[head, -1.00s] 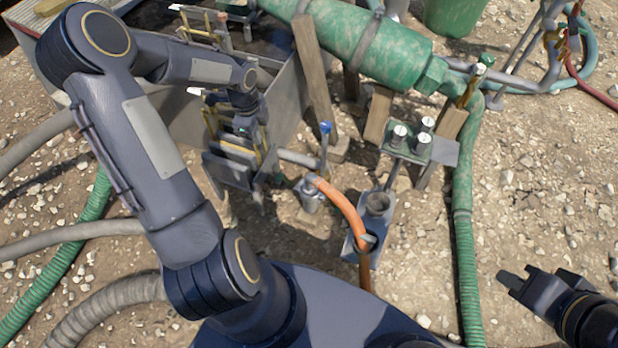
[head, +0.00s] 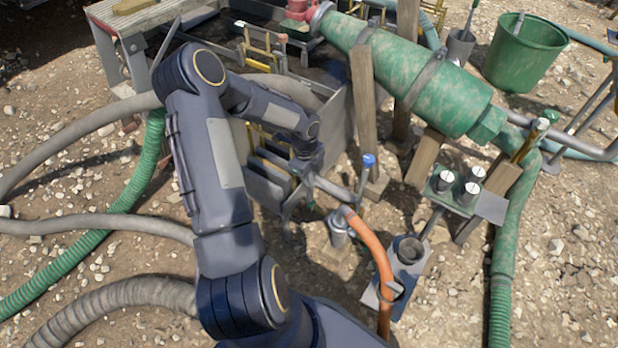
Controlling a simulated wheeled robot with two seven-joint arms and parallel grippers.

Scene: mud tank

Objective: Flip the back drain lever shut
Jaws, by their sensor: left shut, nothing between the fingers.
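The mud tank (head: 335,120) is a grey metal box left of centre, partly behind my left arm. A lever with a blue knob (head: 368,160) stands upright by the drain pipe (head: 335,189) at the tank's near end. Farther back, handles with pale tips (head: 240,24) rise over yellow-framed gates (head: 262,45). I cannot tell which lever is the back drain one; my arm may hide it. My left gripper (head: 308,186) is shut and empty, pointing down at the tank's near end, left of the blue knob; its fingertips are hard to make out. My right gripper is out of view.
A green cylinder (head: 410,75) on wooden posts lies right of the tank. A green bucket (head: 525,55) stands back right. Grey hoses lie left. Gravel is open at right.

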